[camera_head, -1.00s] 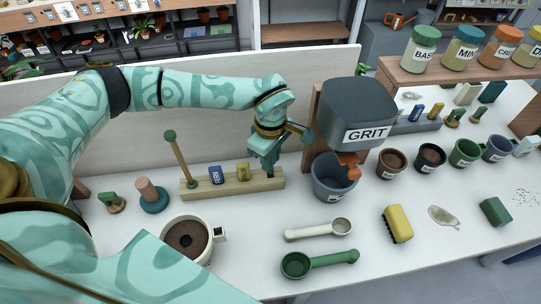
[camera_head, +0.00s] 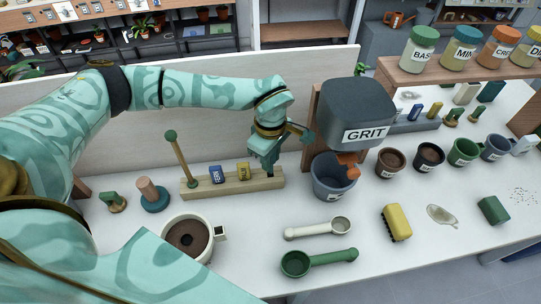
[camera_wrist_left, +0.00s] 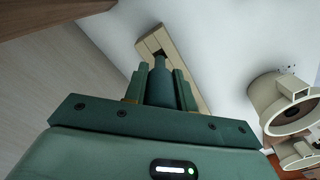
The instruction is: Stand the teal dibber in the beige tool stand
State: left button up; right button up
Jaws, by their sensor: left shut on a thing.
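The teal dibber (camera_wrist_left: 160,88) is between the fingers of my left gripper (camera_wrist_left: 160,92), which is shut on it. In the head view my left gripper (camera_head: 264,163) is over the right end of the beige tool stand (camera_head: 230,189). In the left wrist view the dibber's far end points at a dark opening in the beige stand (camera_wrist_left: 190,68). I cannot tell how deep it sits in the opening. Most of the dibber is hidden in the head view. My right gripper is not in view.
A green-knobbed stick (camera_head: 178,160), a blue packet (camera_head: 216,174) and a yellow packet (camera_head: 243,171) stand in the stand. The GRIT hopper (camera_head: 357,108) and a grey-blue pot (camera_head: 330,182) are close right. A cream mug (camera_head: 178,253) and two scoops lie in front.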

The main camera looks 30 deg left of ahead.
aim_at(271, 172)
pick_arm(q)
jog(key=shift+f, duration=0.1)
jog(key=shift+f+b, duration=0.95)
jog(key=shift+f, duration=1.2)
jog(key=o, duration=1.5)
notch_tip(271, 172, up, 8)
jog(key=p, duration=0.6)
jog(key=shift+r+p, duration=0.15)
jog(key=shift+p, duration=0.25)
